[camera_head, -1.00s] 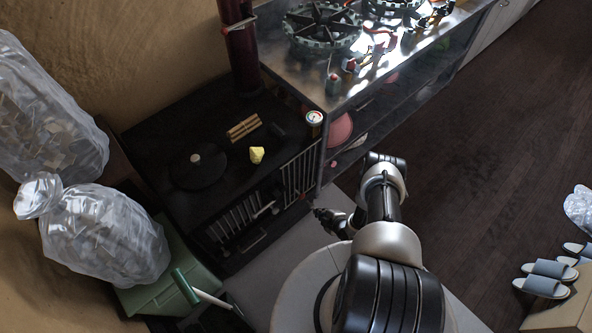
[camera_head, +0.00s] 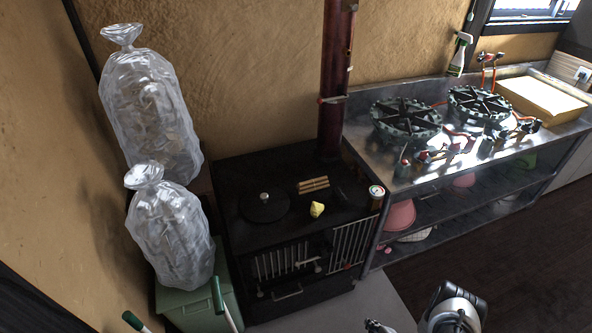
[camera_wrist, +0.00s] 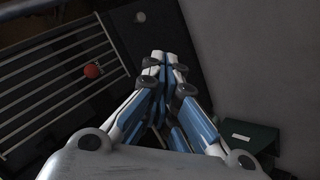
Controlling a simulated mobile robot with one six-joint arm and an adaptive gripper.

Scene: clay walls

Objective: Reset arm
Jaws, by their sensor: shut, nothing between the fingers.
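My gripper (camera_wrist: 160,62) fills the middle of the wrist view. Its white and blue fingers are closed together with nothing between them. In front of it are the stove's light metal bars and a red knob (camera_wrist: 92,71). In the head view, my arm (camera_head: 455,308) shows only in part at the bottom edge, right of centre, and the gripper fingers cannot be made out there. The black stove (camera_head: 225,190) stands to the left of the arm.
On the stove lie a yellow lump (camera_head: 317,209), wooden sticks (camera_head: 313,184) and a gauge-topped can (camera_head: 376,197). A metal counter (camera_head: 372,160) with burners stands at right. Dark floor (camera_head: 530,260) is open at lower right.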

